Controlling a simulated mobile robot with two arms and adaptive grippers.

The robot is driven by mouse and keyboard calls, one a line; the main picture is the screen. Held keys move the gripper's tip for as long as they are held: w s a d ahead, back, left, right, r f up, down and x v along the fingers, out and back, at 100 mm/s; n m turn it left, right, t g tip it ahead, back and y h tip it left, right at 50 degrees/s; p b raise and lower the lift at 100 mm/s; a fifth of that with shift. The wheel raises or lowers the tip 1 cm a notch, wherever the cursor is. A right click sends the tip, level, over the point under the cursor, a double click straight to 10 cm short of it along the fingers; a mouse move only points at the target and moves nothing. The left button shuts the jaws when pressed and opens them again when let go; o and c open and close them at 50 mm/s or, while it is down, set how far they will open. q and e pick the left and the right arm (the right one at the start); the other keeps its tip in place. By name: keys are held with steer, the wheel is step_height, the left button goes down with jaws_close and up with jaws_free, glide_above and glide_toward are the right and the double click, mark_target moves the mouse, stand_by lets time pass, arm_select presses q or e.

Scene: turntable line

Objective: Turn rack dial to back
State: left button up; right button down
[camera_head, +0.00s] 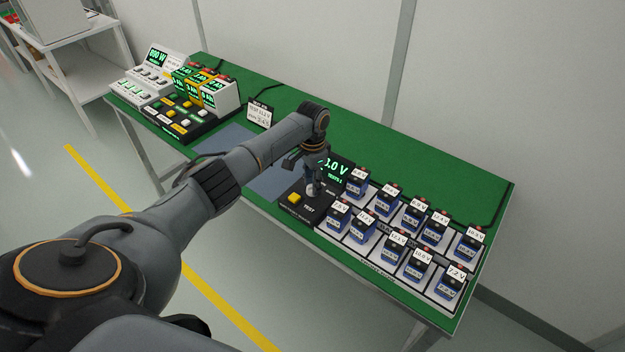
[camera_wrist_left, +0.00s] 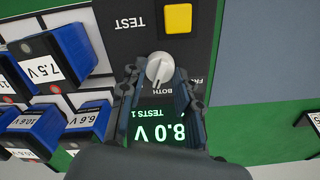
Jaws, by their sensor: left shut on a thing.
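The rack dial (camera_wrist_left: 160,68) is a round, light grey knob on a black test panel (camera_head: 284,198). In the wrist view, the word BOTH is printed below it, and part of another label shows to its right. A finger covers the area to its left. My left gripper (camera_wrist_left: 160,80) has one finger on each side of the knob and is shut on it. In the head view, my left gripper (camera_head: 311,176) reaches down onto the panel over the dial (camera_head: 311,189). The knob's exact pointing direction is hard to tell. My right gripper is not in view.
A yellow button (camera_wrist_left: 178,18) marked TEST sits beside the dial. A green-lit display (camera_wrist_left: 162,133) reads 8.0 V, TESTS 1. Several blue battery packs (camera_head: 411,217) stand in a rack (camera_head: 378,243) right of the panel. Chargers (camera_head: 185,122) stand at the left end. The green table's back right (camera_head: 440,165) is clear.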

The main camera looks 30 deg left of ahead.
arm_select(q)
steer(key=m, duration=0.5)
steer(key=shift+m, duration=0.4)
stand_by(0.3)
steer(key=o, duration=1.2)
steer(key=shift+c, duration=0.2)
steer(key=shift+r, duration=0.1)
step_height(320, 180, up, 12)
steer(key=shift+f, duration=0.2)
